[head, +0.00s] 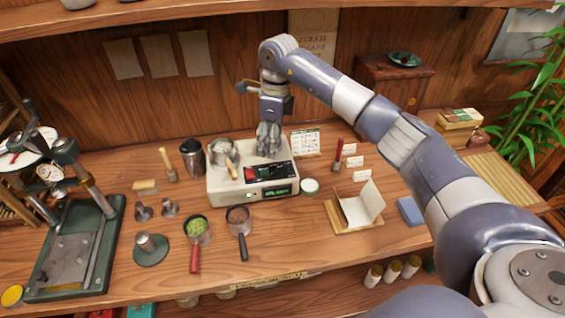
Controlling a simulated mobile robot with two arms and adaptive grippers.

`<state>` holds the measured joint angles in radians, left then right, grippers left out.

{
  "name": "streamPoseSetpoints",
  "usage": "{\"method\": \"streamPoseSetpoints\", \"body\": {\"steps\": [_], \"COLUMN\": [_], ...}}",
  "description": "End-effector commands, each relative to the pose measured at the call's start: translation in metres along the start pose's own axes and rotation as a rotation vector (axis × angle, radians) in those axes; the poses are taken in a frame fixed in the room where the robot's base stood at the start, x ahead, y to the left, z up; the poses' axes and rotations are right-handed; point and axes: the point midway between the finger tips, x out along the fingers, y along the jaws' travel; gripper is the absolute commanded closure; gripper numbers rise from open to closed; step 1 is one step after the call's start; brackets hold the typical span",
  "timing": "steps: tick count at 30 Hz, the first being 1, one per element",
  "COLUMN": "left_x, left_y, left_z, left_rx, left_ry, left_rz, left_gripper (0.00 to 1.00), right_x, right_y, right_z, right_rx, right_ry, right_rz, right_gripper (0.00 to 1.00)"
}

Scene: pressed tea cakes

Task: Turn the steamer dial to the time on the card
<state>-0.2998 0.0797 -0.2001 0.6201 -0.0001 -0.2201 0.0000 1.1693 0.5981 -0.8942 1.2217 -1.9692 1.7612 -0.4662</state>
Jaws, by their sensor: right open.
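The steamer is a cream-coloured box (226,188) in the middle of the bench, with a metal pot (222,153) on its left side. Its front has a black panel (270,171) with a red part and a small lit green display (278,191). I cannot make out the dial; my gripper may cover it. A white card (305,142) with rows of small marks stands behind and right of the steamer; its writing is too small to read. My right gripper (268,152) points down over the back right of the steamer, open; contact cannot be told. My left gripper is out of view.
A green press (75,262) stands at the left. Two handled filters (195,232) (239,222) and a tamper (150,248) lie in front left. At right are an open booklet (362,204), small white cards (355,162) and a blue block (410,211). The front middle is clear.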

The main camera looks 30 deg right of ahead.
Motion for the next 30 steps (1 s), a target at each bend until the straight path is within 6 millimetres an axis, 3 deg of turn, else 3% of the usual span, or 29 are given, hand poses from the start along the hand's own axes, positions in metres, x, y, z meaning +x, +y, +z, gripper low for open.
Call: {"method": "streamPoseSetpoints", "body": {"steps": [3,8,21,30], "left_x": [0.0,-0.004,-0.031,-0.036], "left_y": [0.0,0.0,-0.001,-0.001], "left_z": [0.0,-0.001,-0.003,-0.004], "left_rx": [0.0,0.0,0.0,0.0], "left_ry": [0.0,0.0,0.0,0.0], "left_rz": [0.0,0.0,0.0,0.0], "left_gripper": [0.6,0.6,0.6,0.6], "right_x": [-0.014,-0.011,0.064,0.089], "right_y": [-0.014,-0.017,-0.017,-0.019], "right_z": [-0.023,-0.031,-0.039,-0.041], "right_rx": [0.023,0.03,0.03,0.029], "right_ry": [0.085,0.114,0.112,0.108], "right_rz": [-0.028,-0.031,-0.028,-0.032], "right_gripper": [0.51,0.51,0.51,0.51]}}
